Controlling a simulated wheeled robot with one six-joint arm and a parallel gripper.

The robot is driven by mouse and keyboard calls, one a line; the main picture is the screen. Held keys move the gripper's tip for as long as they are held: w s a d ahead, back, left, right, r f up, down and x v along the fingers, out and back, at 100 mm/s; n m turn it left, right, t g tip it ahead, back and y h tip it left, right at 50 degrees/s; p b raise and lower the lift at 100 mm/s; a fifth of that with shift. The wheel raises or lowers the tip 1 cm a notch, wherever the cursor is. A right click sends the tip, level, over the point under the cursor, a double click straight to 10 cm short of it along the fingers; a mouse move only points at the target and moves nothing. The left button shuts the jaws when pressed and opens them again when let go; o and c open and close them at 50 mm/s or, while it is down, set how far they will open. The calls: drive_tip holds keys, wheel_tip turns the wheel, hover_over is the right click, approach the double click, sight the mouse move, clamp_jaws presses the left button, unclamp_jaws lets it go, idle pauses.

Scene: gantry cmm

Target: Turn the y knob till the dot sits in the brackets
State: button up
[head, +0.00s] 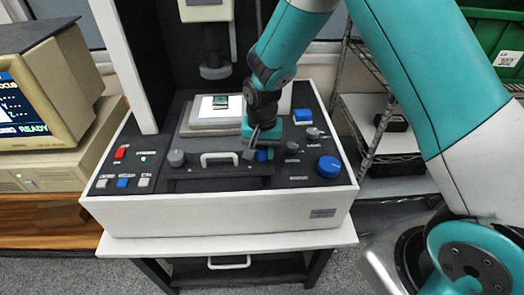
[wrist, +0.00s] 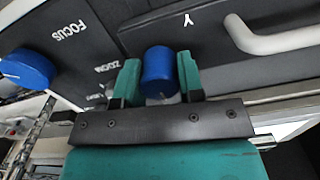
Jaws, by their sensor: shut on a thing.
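The y knob (wrist: 158,72) is a small blue cylinder on the dark panel, with a white "Y" label beside it in the wrist view. It also shows in the head view (head: 263,156), partly hidden by my gripper. My gripper (wrist: 159,84) is shut on the knob, one teal finger on each side; its end also shows in the head view (head: 258,143). The monitor (head: 38,82) at the left shows part of a blue screen with "FOCUS" and green "READY". I cannot make out the dot or brackets on it.
A larger blue focus knob (head: 329,167) stands to the right, and a grey knob (head: 292,147) is close to my gripper. A white handle (head: 220,159) and another grey knob (head: 176,157) are to the left. A lit stage (head: 207,112) lies behind, under a hanging probe head (head: 216,70).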

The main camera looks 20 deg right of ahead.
drive_tip(key=m, duration=0.5)
drive_tip(key=shift+w+r+m+b, duration=0.1)
drive_tip(key=shift+m+b, duration=0.25)
drive_tip(key=shift+m, duration=0.05)
idle(0.4)
drive_tip(key=o, duration=0.9)
wheel_tip(320, 180, up, 17)
drive_tip(key=b, duration=0.2)
drive_tip(key=shift+r+b, duration=0.2)
drive_tip(key=shift+b, duration=0.1)
drive_tip(key=s+a+n+y, duration=0.1)
drive_tip(key=s+n, duration=0.5)
drive_tip(key=s, duration=0.2)
drive_tip(key=s+a+r+n+y, duration=0.1)
drive_tip(key=s+a+n, duration=0.1)
drive_tip(key=s+n, duration=0.4)
drive_tip(key=s+a+r+n+y, duration=0.1)
drive_tip(key=s+n+y, duration=0.1)
drive_tip(key=s+n, duration=0.4)
drive_tip(key=shift+s+a+r, duration=0.1)
drive_tip(key=shift+s+a, duration=0.1)
drive_tip(key=shift+s, duration=1.05)
drive_tip(key=shift+s+a+r, duration=0.1)
drive_tip(key=shift+s+a, duration=0.05)
drive_tip(key=shift+s, duration=1.1)
